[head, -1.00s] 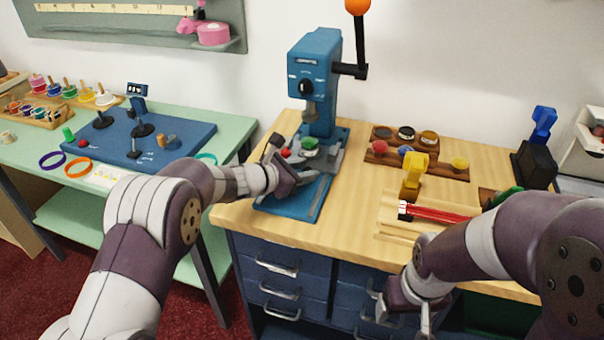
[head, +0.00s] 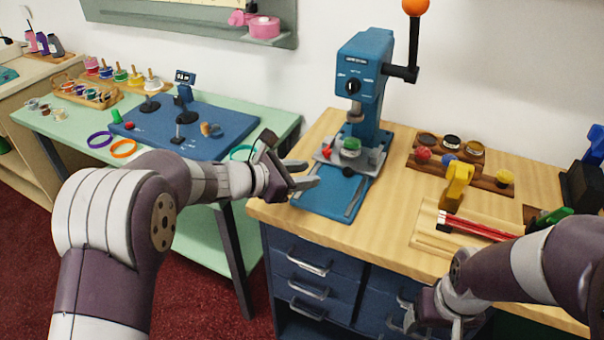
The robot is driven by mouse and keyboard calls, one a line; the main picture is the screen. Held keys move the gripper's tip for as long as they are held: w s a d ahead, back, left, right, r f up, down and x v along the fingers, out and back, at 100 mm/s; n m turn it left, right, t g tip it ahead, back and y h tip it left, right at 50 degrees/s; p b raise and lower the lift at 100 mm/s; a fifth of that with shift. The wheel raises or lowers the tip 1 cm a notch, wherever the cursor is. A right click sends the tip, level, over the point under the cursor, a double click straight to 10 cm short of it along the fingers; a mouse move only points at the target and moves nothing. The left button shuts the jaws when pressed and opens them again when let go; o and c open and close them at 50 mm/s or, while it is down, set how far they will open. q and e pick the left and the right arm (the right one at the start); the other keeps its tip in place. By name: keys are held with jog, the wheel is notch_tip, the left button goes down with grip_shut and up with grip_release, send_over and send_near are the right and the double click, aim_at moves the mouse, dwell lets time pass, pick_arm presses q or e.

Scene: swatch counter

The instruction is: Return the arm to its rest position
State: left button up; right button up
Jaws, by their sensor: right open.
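My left gripper (head: 308,172) is at the left front edge of the wooden counter, left of the blue press (head: 367,85). Its two fingers are apart, with nothing seen between them. The fingertips overlap the left edge of the press base in the picture; I cannot tell the exact gap. My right gripper (head: 436,328) is low in front of the drawers, its fingers pointing down and partly cut off by the bottom edge. It is open and appears empty. A green round piece (head: 351,146) sits under the press head, with a red knob (head: 326,152) beside it.
A green table (head: 62,128) with a blue board (head: 226,122) stands left, behind my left arm. Drawers (head: 311,262) lie below the counter.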

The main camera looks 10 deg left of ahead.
dwell(0.4)
